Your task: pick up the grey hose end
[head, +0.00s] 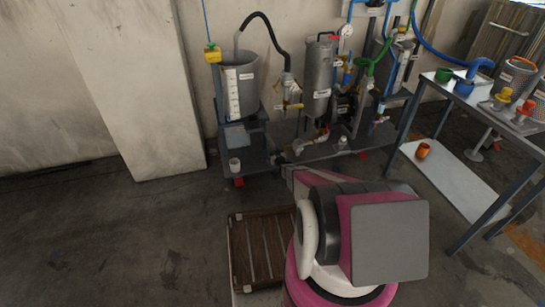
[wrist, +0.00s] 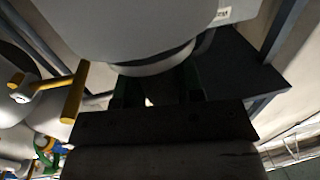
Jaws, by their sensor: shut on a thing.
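What lies between the fingers is dark and mostly hidden. In the head view my pink arm reaches toward the front of the rig, and the gripper and the held piece cannot be made out there.
A grey tank (head: 246,82) and a steel filter vessel (head: 318,82) stand on the rig. Yellow handles (wrist: 75,92) are left of my gripper. A table (head: 447,92) with fittings stands right; a brown slatted pallet (head: 255,250) lies in front. Left floor is clear.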

